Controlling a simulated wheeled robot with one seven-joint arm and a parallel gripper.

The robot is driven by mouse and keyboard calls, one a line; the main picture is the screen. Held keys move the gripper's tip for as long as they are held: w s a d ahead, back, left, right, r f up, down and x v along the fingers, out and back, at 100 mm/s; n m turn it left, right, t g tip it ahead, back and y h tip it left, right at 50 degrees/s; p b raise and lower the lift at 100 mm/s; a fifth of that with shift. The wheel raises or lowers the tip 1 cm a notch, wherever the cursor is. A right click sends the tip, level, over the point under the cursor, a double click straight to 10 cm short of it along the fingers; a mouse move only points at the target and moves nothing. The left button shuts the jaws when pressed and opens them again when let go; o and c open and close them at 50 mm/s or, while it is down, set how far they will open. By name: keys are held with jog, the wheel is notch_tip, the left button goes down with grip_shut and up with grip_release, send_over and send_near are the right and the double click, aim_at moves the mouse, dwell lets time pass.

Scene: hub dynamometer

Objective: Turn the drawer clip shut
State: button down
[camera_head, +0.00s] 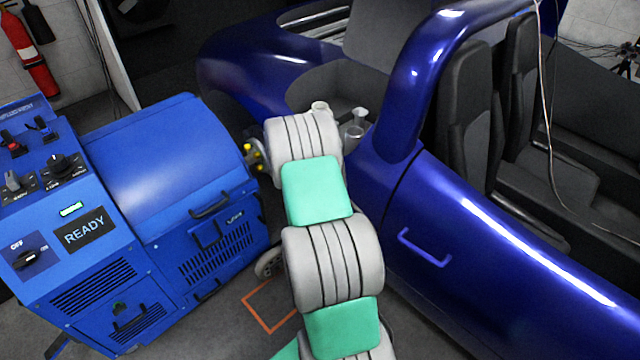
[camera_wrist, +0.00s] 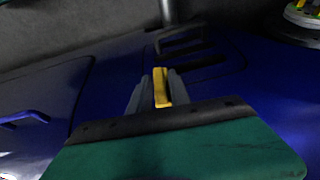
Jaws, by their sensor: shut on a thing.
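In the wrist view my gripper (camera_wrist: 157,90) has its two grey fingers on either side of a small yellow clip (camera_wrist: 161,88), shut on it. The clip stands roughly upright in the picture, in front of a blue panel. Just beyond it is a dark handle (camera_wrist: 180,40) within a rounded outline on the panel, which looks like the drawer front. I cannot tell whether the clip touches that front. In the head view my gripper and the clip are hidden behind my arm.
The blue car body (camera_head: 480,250) with a blue door handle (camera_head: 425,247) stands to the right. A blue dynamometer cabinet (camera_head: 165,165) with a READY display (camera_head: 85,232) stands to the left. A hub with yellow parts (camera_head: 254,156) sits between them. The floor between is narrow.

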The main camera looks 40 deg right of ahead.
jog(key=shift+f, duration=0.1)
jog(key=c, duration=1.4)
grip_release()
jog(key=shift+c, duration=0.2)
jog(key=v, duration=0.7)
jog(key=shift+a+r+p, duration=0.2)
jog(key=shift+r+p, duration=0.15)
jog(key=shift+r, duration=0.1)
